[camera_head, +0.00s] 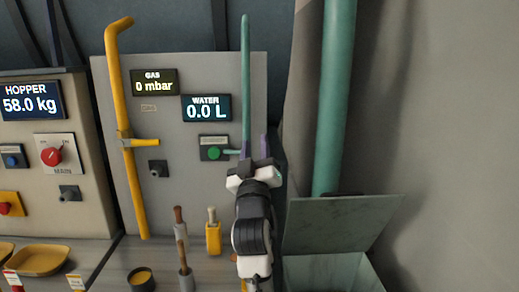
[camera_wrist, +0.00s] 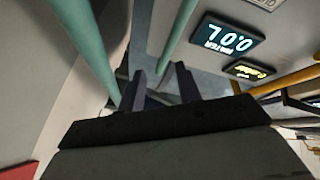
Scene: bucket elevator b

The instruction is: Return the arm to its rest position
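My gripper (camera_head: 254,145) is raised in front of the grey panel, with its fingers pointing up beside the lower part of the thin green water pipe (camera_head: 245,75). In the wrist view, my gripper (camera_wrist: 160,72) has its two dark fingers apart, with no object seen held. The thin green pipe (camera_wrist: 181,28) runs down toward the gap between the fingers. I cannot tell whether they touch it. A green handle (camera_head: 231,152) ends close to the left finger in the head view. My arm reaches up from the lower edge of the head view.
The grey panel (camera_head: 190,65) carries a yellow gas pipe (camera_head: 121,100) and a water display (camera_head: 206,108) reading 0.0 L. A thick green pipe (camera_head: 334,95) and an open-lidded bin (camera_head: 338,225) stand at right. Tools (camera_head: 213,235) stand on the bench below.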

